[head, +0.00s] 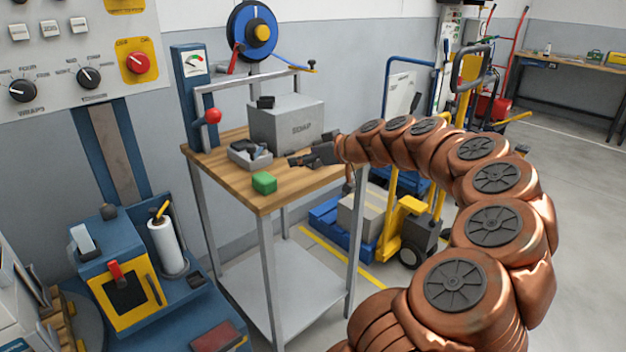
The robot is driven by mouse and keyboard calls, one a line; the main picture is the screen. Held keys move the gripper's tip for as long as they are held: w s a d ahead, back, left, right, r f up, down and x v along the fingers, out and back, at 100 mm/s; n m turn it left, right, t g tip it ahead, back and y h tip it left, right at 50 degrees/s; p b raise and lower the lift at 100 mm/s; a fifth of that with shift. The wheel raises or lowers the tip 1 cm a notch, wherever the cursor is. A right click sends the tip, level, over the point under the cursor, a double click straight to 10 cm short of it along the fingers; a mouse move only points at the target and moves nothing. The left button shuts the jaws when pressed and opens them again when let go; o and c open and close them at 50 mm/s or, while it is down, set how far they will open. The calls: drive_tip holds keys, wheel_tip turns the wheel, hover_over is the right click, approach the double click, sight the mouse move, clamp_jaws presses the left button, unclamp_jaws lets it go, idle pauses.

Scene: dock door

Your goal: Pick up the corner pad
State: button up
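A small green block (264,182) lies on the front part of the wooden bench top (285,197). A small dark piece (265,102) sits on top of the grey box (288,125), and dark items lie in a small grey tray (250,157). I cannot tell for sure which of these is the corner pad. My gripper (292,161) reaches in from the right, over the bench, in front of the grey box and just right of the tray. It is apart from the green block. Its fingers are too small to tell whether they are open.
A metal frame with a red-knobbed lever (213,116) rises at the bench's back left. A blue and yellow station (125,275) with a white roll (167,247) stands at the left. A yellow lift truck (400,222) stands behind my arm. Open floor lies at the right.

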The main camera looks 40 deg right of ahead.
drive_tip(key=m+h, duration=0.1)
drive_tip(key=h, duration=0.1)
approach(318, 165)
drive_tip(key=w, duration=0.2)
drive_tip(key=shift+t, duration=0.4)
drive_tip(key=shift+d+x, duration=0.2)
drive_tip(key=shift+x, duration=1.9)
drive_tip(key=shift+d+x, duration=0.15)
drive_tip(key=shift+x, duration=1.95)
drive_tip(key=shift+s+f, duration=0.1)
drive_tip(key=c, duration=1)
drive_tip(key=shift+c, duration=0.2)
